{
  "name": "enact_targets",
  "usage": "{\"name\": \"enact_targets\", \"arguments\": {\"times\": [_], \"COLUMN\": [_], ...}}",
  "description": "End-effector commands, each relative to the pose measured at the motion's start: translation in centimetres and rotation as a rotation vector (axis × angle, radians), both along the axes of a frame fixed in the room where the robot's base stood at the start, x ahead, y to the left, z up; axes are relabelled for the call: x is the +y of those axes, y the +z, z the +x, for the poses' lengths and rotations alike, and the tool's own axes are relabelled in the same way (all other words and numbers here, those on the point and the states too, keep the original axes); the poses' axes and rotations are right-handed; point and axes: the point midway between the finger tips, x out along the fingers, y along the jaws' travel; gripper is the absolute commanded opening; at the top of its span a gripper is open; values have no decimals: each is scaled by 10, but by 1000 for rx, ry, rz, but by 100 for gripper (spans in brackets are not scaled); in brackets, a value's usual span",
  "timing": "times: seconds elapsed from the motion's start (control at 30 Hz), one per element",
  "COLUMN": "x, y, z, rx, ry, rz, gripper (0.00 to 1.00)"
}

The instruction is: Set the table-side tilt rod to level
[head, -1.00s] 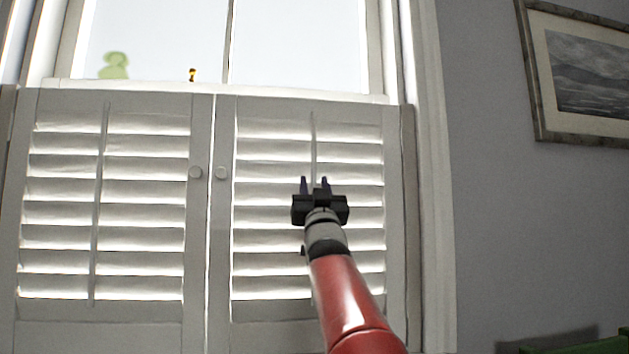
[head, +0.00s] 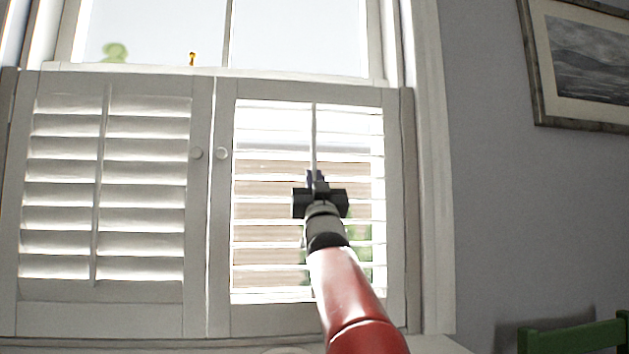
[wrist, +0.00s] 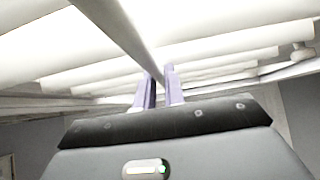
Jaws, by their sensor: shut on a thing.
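The right shutter panel's tilt rod (head: 314,133) is a thin upright bar down the middle of its slats. My gripper (head: 315,180) is shut on this rod around its middle; the gripper hides part of it. In the wrist view the rod (wrist: 130,35) runs down between the two purple fingers (wrist: 159,88). The right panel's slats (head: 265,152) are open and look close to level, with the outside showing through the gaps. The left panel has its own tilt rod (head: 101,185), and its slats (head: 145,185) are tilted nearly shut.
A framed picture (head: 585,60) hangs on the right wall. A green chair back (head: 575,338) is at the lower right. A small orange figure (head: 192,58) is on the ledge.

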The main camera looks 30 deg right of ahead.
Motion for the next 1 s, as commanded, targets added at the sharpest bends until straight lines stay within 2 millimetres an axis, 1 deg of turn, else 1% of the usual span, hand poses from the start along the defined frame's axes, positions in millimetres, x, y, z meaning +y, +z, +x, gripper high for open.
{"name": "enact_targets", "arguments": {"times": [0.03, 0.27, 0.3, 0.43, 0.47, 0.77, 0.87, 1.0], "x": [0, 0, 0, 0, 0, 1, 2, 7], "y": [-5, -2, -2, -2, -2, -4, -13, -31], "z": [0, 0, 0, 0, 0, -1, -8, -24], "rx": [0, 1, 1, 1, 1, 0, 0, 0], "ry": [0, 0, 0, 0, 0, 0, 0, 1], "rz": [0, 0, 0, 0, 0, 0, 0, 1], "gripper": [0, 0, 14, 30, 33, 33, 33, 33]}}
